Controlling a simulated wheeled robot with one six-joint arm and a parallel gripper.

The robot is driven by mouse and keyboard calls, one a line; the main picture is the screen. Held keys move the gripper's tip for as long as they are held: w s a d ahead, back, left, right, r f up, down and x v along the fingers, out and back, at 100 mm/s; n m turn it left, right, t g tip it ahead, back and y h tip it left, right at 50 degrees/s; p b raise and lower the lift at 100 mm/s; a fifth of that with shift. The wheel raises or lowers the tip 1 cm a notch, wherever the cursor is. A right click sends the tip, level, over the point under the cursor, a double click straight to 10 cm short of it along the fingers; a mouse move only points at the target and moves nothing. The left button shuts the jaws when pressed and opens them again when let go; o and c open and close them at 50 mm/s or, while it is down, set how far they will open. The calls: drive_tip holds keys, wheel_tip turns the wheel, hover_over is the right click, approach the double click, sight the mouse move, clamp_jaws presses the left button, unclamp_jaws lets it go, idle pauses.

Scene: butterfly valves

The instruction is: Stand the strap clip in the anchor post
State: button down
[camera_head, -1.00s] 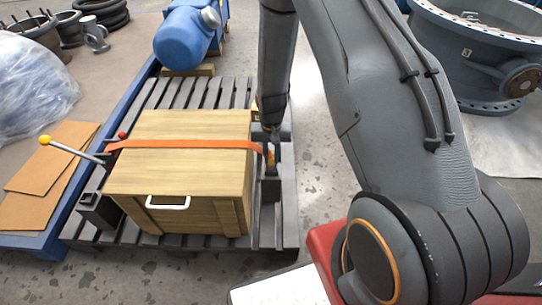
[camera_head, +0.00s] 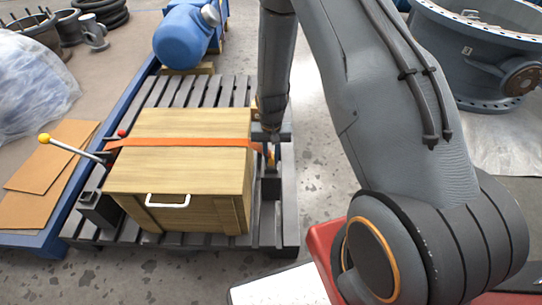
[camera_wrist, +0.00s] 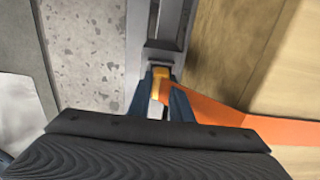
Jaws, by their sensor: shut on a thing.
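The strap clip (camera_wrist: 162,82) is a small yellow-orange piece at the end of the orange strap (camera_head: 190,143). My gripper (camera_wrist: 160,92) is shut on it, with a dark finger on each side. The strap also shows in the wrist view (camera_wrist: 260,125), running off to the right. The anchor post (camera_head: 270,188) is a dark upright box post right of the wooden crate; its open top (camera_wrist: 165,54) lies just ahead of the clip in the wrist view. In the head view my gripper (camera_head: 270,152) is just above the post. Whether clip and post touch is unclear.
The wooden crate (camera_head: 180,180) stands on a dark slatted pallet (camera_head: 160,93), close beside my gripper. A yellow-knobbed lever (camera_head: 75,149) and another box post (camera_head: 98,211) are at its left. A blue motor (camera_head: 185,38) stands behind.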

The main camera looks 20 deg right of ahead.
drive_tip(key=shift+f, duration=0.5)
idle(0.4)
drive_tip(key=c, duration=1.5)
unclamp_jaws()
drive_tip(key=shift+c, duration=0.2)
drive_tip(key=shift+r+p, duration=0.5)
drive_tip(key=shift+r, duration=3.5)
